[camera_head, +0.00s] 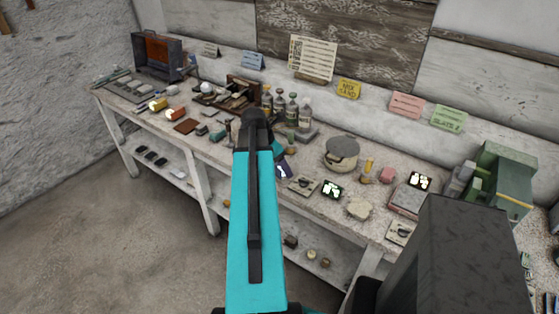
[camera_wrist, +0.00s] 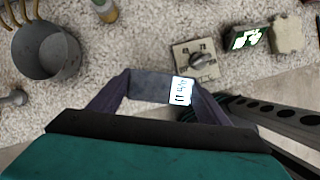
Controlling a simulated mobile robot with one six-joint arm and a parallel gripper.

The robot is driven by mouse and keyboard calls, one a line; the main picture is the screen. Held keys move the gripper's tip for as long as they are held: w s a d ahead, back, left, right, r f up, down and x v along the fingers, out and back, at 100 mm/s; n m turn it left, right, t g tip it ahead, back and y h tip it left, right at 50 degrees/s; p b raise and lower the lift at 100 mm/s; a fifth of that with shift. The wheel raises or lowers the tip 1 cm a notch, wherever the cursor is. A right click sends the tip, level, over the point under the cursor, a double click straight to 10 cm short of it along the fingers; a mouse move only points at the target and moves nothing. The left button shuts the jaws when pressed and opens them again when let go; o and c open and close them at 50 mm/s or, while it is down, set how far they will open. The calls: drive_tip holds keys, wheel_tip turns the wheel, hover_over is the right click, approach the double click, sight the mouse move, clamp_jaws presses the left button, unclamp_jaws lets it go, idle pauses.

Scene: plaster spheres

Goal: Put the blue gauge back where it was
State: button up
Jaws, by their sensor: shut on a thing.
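The blue gauge (camera_wrist: 148,85) is between the fingers of my gripper (camera_wrist: 160,90) in the wrist view. It is a dark blue block with a lit white display at its right end. My gripper is shut on it. Pale speckled worktop shows behind it, and I cannot tell whether the gauge touches the worktop. In the head view the gauge (camera_head: 284,171) shows partly, just right of my teal arm, near the bench's front edge. My arm hides most of my gripper there.
A metal cup (camera_wrist: 47,50) stands left. In the head view, bottles (camera_head: 291,108) and a round tin (camera_head: 341,152) stand behind the gauge.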

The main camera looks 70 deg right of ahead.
drive_tip(key=shift+w+d+f+p, duration=0.1)
drive_tip(key=shift+w+d+p, duration=0.2)
drive_tip(key=shift+d, duration=0.6)
drive_tip(key=shift+w+d+f+p, duration=0.1)
drive_tip(key=shift+w+d+p, duration=0.25)
drive_tip(key=shift+d, duration=0.5)
drive_tip(key=shift+w+d+f+p, duration=0.15)
drive_tip(key=shift+w+d, duration=0.25)
drive_tip(key=shift+d, duration=0.5)
drive_tip(key=shift+r, duration=0.1)
drive_tip(key=shift+f+p, duration=0.85)
drive_tip(key=shift+f, duration=0.9)
drive_tip(key=shift+f, duration=0.15)
drive_tip(key=o, duration=0.9)
drive_tip(key=shift+o, duration=0.2)
drive_tip(key=shift+r, duration=0.2)
drive_tip(key=b+v, duration=0.3)
drive_tip(key=v, duration=0.9)
